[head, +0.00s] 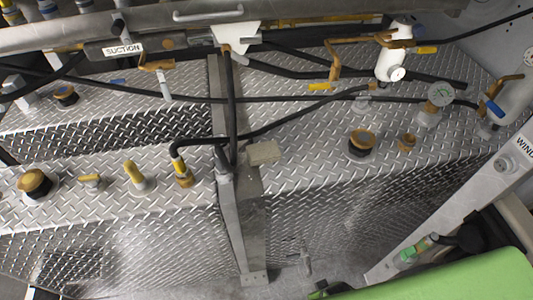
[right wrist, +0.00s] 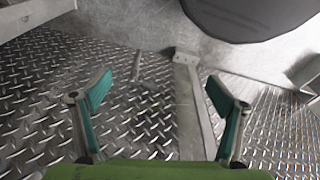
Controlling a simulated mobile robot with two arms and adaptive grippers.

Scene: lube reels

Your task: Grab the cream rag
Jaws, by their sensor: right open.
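A small flat cream piece, which looks like the cream rag (head: 264,152), lies beside the upright metal post near the middle of the head view, on the tread-plate tank top. I do not make it out in the right wrist view. My right gripper (right wrist: 157,93) is open and empty, its two teal-padded fingers spread wide over tread plate. In the head view only my green right arm shows at the lower right, well below and to the right of the cream piece. My left gripper is in neither view.
Black hoses (head: 290,98) and brass-handled valves run above the tanks (head: 310,150). A metal post (head: 237,220) stands between the tanks. A gauge (head: 441,94) and several brown caps stick up. A dark round object (right wrist: 250,12) is at the top of the right wrist view.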

